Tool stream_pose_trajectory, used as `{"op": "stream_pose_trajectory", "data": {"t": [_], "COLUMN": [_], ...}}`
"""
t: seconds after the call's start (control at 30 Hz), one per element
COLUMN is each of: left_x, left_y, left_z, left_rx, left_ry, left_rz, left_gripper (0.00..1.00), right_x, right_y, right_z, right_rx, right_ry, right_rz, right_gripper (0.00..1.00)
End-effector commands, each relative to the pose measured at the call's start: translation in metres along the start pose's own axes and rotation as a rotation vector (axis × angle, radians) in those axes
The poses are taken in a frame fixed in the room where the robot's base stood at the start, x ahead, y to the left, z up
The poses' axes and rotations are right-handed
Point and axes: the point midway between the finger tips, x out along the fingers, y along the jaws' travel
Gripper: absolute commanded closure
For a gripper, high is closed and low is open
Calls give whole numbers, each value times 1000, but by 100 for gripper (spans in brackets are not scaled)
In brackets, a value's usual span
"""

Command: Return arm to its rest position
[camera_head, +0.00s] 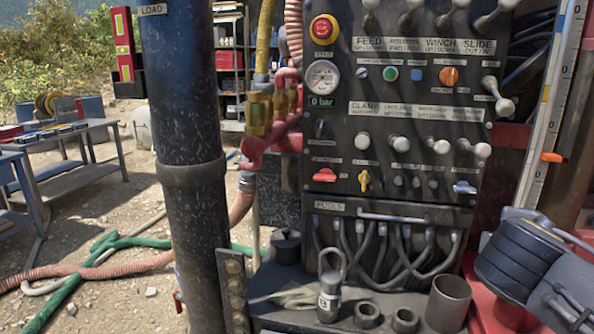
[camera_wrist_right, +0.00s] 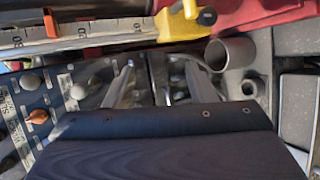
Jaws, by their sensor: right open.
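My right arm (camera_head: 520,262) is at the lower right of the head view, in front of the right side of the control panel (camera_head: 420,100). In the right wrist view, the two fingers of my right gripper (camera_wrist_right: 157,76) point away from the camera and stand apart with nothing held between them. Part of the panel with its white knobs and an orange knob (camera_wrist_right: 38,117) lies beyond and to the left of the fingers. My left arm and gripper do not show.
A thick dark post (camera_head: 185,130) stands left of the panel. A shelf below the panel holds a padlock-like piece (camera_head: 329,300) and an open dark cup (camera_head: 447,303); the cup also shows in the right wrist view (camera_wrist_right: 232,54). A ruler-like scale (camera_head: 540,110) runs along the right.

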Motion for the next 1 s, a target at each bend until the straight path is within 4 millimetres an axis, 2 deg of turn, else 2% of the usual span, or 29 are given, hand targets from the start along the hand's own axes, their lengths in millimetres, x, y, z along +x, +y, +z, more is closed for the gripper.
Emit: {"op": "stream_pose_trajectory", "data": {"t": [0.03,0.1,0.2,0.3,0.4,0.5,0.63,1.0], "left_x": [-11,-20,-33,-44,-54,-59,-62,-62], "left_y": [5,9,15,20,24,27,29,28], "left_z": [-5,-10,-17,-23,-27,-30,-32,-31], "left_rx": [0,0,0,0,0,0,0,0], "left_ry": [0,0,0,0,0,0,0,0], "left_rz": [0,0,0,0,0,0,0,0], "left_gripper": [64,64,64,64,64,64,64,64], "right_x": [-4,-13,-39,-74,-108,-134,-151,-154], "right_y": [-20,-63,-124,-173,-206,-224,-235,-238], "right_z": [12,22,27,24,13,3,-6,-10], "right_rx": [74,213,456,718,964,1156,1302,1338], "right_ry": [19,53,85,91,80,62,45,41], "right_rz": [-97,-264,-513,-740,-924,-1054,-1147,-1172], "right_gripper": [49,49,49,49,49,49,49,49]}}
